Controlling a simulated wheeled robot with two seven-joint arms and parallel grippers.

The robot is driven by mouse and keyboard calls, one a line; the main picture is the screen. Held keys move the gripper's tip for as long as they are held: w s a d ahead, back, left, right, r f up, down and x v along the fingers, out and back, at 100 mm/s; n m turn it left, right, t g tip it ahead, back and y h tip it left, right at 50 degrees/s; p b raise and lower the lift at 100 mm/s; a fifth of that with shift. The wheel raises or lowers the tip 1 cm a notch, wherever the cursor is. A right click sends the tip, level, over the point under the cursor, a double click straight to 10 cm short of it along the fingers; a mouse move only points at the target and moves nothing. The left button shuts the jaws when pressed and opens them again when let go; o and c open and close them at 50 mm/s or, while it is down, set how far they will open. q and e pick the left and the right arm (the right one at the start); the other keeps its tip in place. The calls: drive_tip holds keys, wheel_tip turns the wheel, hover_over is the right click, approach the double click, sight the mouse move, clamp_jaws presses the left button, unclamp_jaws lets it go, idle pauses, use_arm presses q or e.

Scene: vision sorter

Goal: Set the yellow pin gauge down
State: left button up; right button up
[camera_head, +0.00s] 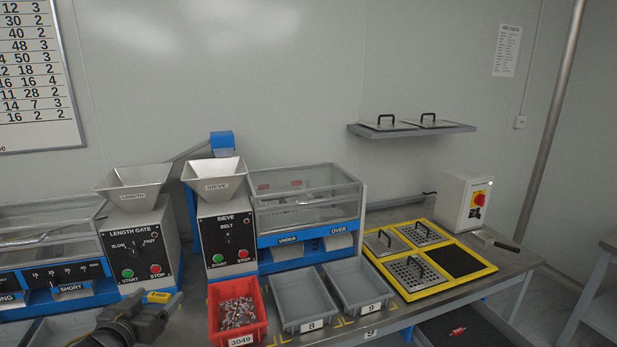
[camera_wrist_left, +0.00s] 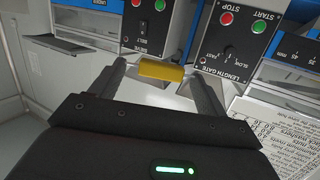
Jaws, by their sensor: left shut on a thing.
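The yellow pin gauge (camera_head: 159,297) is held at the tip of my left gripper (camera_head: 148,299), at the lower left of the head view, in front of the length gate machine (camera_head: 139,247). In the left wrist view the yellow gauge (camera_wrist_left: 162,72) lies crosswise between the two dark fingers of my left gripper (camera_wrist_left: 158,78), which is shut on it. The gauge looks held up clear of any surface, though its height is hard to tell. My right gripper is in neither view.
A red bin (camera_head: 262,321) of small parts stands right of my left gripper, beside grey trays 8 (camera_head: 303,297) and 9 (camera_head: 358,284). The sieve machine (camera_head: 227,231) is behind. A yellow-framed panel (camera_head: 481,272) with plates lies farther right. A wall shelf (camera_head: 456,129) holds two handled plates.

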use_arm(q)
drive_tip(key=s+d+f+m+g+h, duration=0.1)
drive_tip(key=s+d+f+m+h, duration=0.1)
drive_tip(key=s+d, duration=0.4)
drive_tip(key=s+d+f+m+g+h, duration=0.1)
drive_tip(key=s+d+f+m+h, duration=0.1)
drive_tip(key=s+d+m+h, duration=0.1)
drive_tip(key=s+d+h, duration=0.1)
drive_tip(key=s+d, duration=0.1)
drive_tip(key=s, duration=0.1)
drive_tip(key=shift+d+h, duration=0.4)
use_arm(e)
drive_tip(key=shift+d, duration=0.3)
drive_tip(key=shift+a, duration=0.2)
